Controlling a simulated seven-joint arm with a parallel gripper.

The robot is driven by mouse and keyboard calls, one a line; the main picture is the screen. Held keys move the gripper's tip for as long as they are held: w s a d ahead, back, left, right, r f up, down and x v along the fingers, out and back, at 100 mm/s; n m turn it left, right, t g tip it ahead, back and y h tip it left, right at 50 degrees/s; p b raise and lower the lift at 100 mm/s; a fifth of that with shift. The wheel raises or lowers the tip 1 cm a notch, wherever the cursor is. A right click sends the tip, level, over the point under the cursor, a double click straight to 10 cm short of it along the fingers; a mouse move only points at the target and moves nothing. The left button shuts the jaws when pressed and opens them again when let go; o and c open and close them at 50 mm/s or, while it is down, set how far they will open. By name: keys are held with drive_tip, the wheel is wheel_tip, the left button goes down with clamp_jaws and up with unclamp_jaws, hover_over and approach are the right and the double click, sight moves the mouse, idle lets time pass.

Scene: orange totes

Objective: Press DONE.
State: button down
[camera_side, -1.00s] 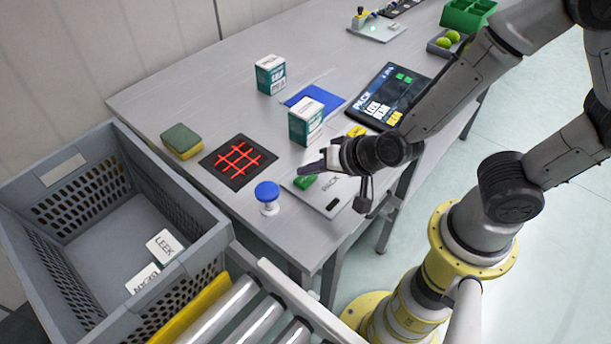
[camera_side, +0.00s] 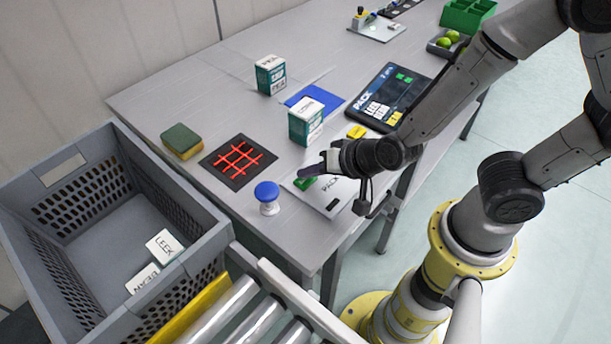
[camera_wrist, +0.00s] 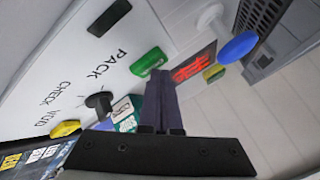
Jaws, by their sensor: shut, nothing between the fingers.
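My gripper (camera_side: 308,172) is shut and empty, its dark fingers low over the near end of a pale control panel marked PACK (camera_side: 330,184). A green button (camera_side: 304,184) lies just under and beside the fingertips; the wrist view shows this green button (camera_wrist: 149,61) left of the finger ends (camera_wrist: 162,74). I cannot tell whether they touch. The panel also has a black button (camera_wrist: 110,17), a black knob (camera_wrist: 98,102) and a yellow button (camera_wrist: 66,128). The words CHECK and VOID show on it. No DONE label is readable.
A blue-topped post (camera_side: 267,196) stands left of the panel. A green-and-white carton (camera_side: 305,124) stands behind the gripper, with a dark screen (camera_side: 388,96) to the right. A red-gridded black pad (camera_side: 238,162) and a sponge (camera_side: 181,140) lie farther left. A grey crate (camera_side: 60,162) holds cards.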

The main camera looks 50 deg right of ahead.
sight(310, 182)
drive_tip(key=shift+f, duration=0.2)
idle(0.4)
drive_tip(key=shift+r, duration=0.9)
drive_tip(key=shift+r, duration=2.5)
